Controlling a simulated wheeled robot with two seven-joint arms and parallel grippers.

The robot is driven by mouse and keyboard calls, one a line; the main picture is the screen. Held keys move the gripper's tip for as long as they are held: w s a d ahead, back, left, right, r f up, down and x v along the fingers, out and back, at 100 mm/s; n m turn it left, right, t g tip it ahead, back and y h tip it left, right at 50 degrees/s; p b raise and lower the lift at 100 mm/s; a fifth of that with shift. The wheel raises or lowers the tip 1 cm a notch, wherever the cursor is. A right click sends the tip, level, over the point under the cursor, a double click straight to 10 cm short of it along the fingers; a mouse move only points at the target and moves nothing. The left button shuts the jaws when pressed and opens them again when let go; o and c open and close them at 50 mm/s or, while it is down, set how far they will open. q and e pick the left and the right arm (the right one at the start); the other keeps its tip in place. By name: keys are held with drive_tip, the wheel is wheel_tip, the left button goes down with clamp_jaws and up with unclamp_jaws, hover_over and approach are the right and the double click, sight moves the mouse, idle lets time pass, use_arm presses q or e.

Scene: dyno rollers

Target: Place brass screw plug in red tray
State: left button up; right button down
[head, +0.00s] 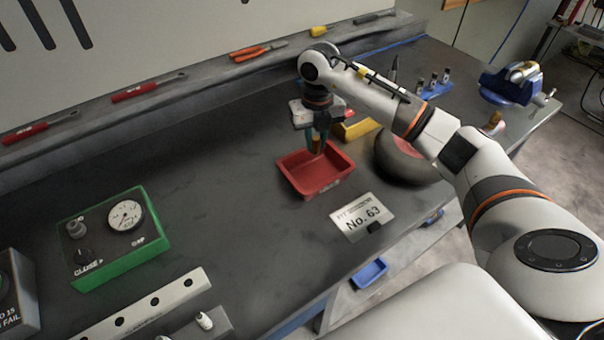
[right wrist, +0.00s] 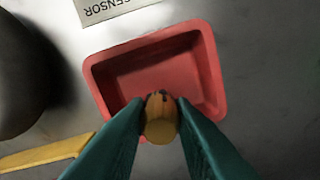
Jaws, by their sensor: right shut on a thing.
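The red tray (head: 334,178) sits on the dark bench near the middle of the head view. It fills the centre of the right wrist view (right wrist: 93,75). My right gripper (head: 318,147) points down over the tray's back part. Its teal fingers (right wrist: 160,112) are shut on the brass screw plug (right wrist: 161,127), seen against the tray's near wall in the right wrist view. The plug's height above the tray floor is hard to judge. The tray looks empty. My left gripper is not in view.
A dark round object (head: 398,158) stands right of the tray, with a yellow bar (head: 358,129) behind. A green gauge box (head: 118,240) is at left. The bench between it and the tray is clear.

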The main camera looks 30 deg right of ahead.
sight(318, 151)
drive_tip(key=f, duration=0.4)
drive_tip(key=shift+d+p, duration=0.35)
drive_tip(key=shift+p, duration=0.05)
drive_tip(key=shift+a+f, duration=0.2)
drive_tip(key=shift+f, duration=0.45)
wheel_tip(318, 151, down, 2)
drive_tip(key=shift+f+p, duration=0.15)
drive_tip(key=shift+p, duration=0.4)
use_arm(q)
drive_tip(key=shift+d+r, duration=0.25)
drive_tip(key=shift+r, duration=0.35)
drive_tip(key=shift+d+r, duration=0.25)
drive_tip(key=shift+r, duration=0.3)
use_arm(e)
drive_tip(key=shift+f, duration=0.2)
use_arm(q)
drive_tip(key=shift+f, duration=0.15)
use_arm(e)
drive_tip(key=shift+f, duration=0.15)
drive_tip(key=c, duration=1.2)
unclamp_jaws()
drive_tip(key=shift+c, duration=0.2)
